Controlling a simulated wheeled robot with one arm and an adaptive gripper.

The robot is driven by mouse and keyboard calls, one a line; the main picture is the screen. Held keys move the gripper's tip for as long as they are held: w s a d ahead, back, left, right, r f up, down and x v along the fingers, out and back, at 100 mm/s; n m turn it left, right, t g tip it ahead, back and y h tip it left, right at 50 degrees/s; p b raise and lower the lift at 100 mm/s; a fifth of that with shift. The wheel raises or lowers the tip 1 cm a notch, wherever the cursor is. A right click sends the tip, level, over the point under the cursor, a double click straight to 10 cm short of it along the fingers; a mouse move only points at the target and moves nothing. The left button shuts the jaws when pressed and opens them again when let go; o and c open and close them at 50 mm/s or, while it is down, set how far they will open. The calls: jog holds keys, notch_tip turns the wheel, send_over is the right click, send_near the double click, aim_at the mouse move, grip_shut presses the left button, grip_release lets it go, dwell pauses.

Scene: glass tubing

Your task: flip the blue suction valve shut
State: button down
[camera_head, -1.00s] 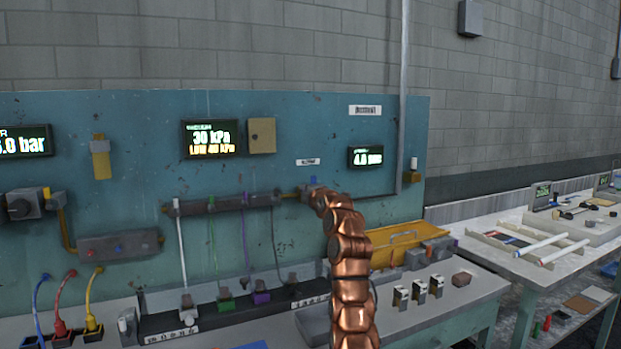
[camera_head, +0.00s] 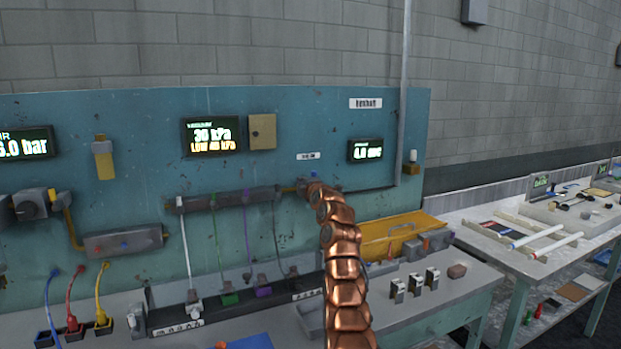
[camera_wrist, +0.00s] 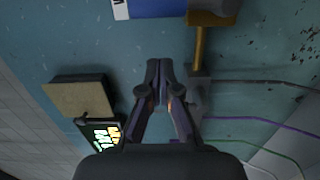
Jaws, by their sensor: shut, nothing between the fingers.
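The blue valve handle (camera_wrist: 160,8) shows at the top edge of the wrist view, cut off by the frame. It meets a brown valve body (camera_wrist: 213,12) on the yellow pipe and lies across the pipe's line. My gripper (camera_wrist: 159,72) is shut and empty, its fingertips below the handle in the picture and apart from it, over the teal panel. In the head view my copper arm reaches up to the pipe at the right end of the dark manifold (camera_head: 225,199).
The vacuum display (camera_head: 212,136) reads about 36 kPa with a yellow LOW line. A tan box (camera_head: 262,131) is beside it. The manifold (camera_wrist: 199,95) and its thin tubes lie right of my fingers in the wrist view. A yellow tray (camera_head: 400,232) stands on the bench behind my arm.

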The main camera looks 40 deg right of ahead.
jog(key=shift+s+d+r+p, duration=0.1)
jog(key=shift+s+d+p, duration=0.1)
jog(key=shift+d+p, duration=0.45)
jog(key=shift+s+d+p, duration=0.15)
jog(key=shift+d+p, duration=0.1)
jog(key=shift+d, duration=0.8)
jog(key=shift+a+b, duration=0.1)
jog(key=shift+b, duration=0.35)
